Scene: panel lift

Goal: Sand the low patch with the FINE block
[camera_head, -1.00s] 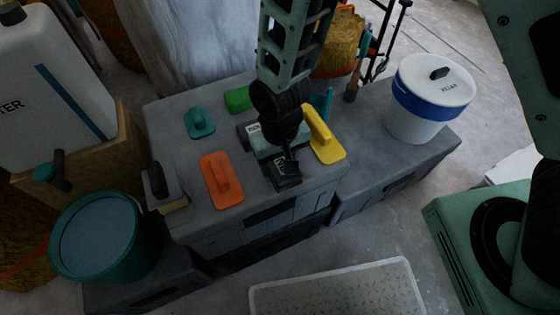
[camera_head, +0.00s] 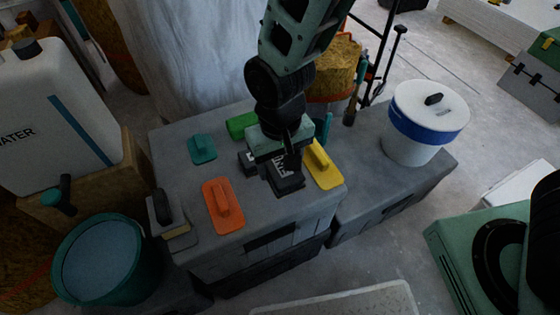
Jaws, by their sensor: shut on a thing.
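My gripper (camera_head: 288,158) points down at the front right of the grey toolbox top (camera_head: 170,143). It is shut on a dark sanding block (camera_head: 286,185) with a pale label. The label is too small and partly covered to read, so I cannot tell whether this is the FINE block. The block is low over the toolbox top; I cannot tell whether it still touches it. A second dark block with a pale label (camera_head: 246,164) sits just left of it, partly hidden by my gripper. The low patch is not recognisable in this view.
An orange float (camera_head: 222,206), a teal float (camera_head: 202,148), a green block (camera_head: 241,125) and a yellow float (camera_head: 321,167) surround my gripper. A grey block with a black handle (camera_head: 165,214) sits at the left edge. A white bucket (camera_head: 416,140) stands right; a teal bucket (camera_head: 107,260) stands front left.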

